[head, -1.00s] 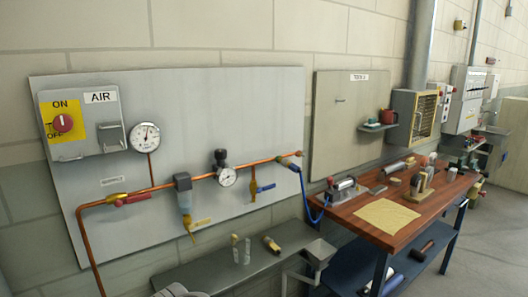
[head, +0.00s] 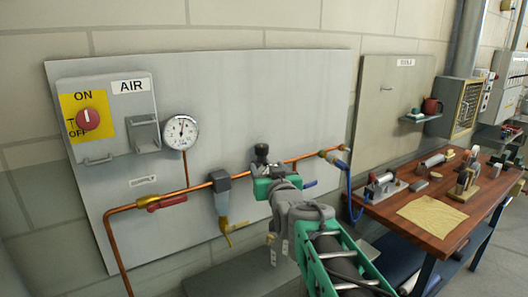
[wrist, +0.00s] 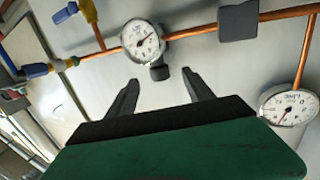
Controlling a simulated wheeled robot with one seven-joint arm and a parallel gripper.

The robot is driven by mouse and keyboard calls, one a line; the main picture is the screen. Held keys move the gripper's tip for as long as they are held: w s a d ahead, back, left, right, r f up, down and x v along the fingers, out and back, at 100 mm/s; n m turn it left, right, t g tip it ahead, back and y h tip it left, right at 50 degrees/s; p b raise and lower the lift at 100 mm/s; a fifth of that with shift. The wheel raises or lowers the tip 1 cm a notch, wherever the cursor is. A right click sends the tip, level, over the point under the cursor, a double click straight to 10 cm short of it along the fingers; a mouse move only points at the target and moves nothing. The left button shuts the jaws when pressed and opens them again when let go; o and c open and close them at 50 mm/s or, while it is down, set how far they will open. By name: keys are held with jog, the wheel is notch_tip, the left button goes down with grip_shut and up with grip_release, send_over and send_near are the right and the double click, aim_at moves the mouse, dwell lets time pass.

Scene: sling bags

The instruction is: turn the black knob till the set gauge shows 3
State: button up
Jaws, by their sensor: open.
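The black knob (head: 262,150) tops the regulator on the copper pipe of the grey wall panel. In the wrist view the knob (wrist: 159,72) shows beyond and between my open fingers, seemingly not touched by them. The set gauge (wrist: 143,41) is a round white dial beside the knob; its needle shows, but its numbers are too small to read surely. In the head view my green gripper covers most or all of this gauge. My gripper (wrist: 160,77) is open and empty, facing the regulator; its fingertips are hard to make out in the head view.
A second gauge, marked LINE (wrist: 289,106), stands left of the regulator in the head view (head: 181,131). A filter (head: 221,190), a red-handled valve (head: 165,202) and a blue-handled valve (wrist: 66,12) sit along the pipe. A wooden bench (head: 440,240) stands at right.

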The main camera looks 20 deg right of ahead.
aim_at(263, 152)
jog(key=shift+t, duration=0.3)
jog(key=w, duration=0.2)
jog(key=w+d+r+p, duration=0.1)
jog(key=w, duration=0.2)
jog(key=w+p, duration=0.1)
jog(key=w, duration=0.2)
jog(key=shift+d+r, duration=0.2)
jog(key=shift+d, duration=0.2)
jog(key=shift+s, duration=0.1)
jog(key=shift+c, duration=0.2)
grip_shut()
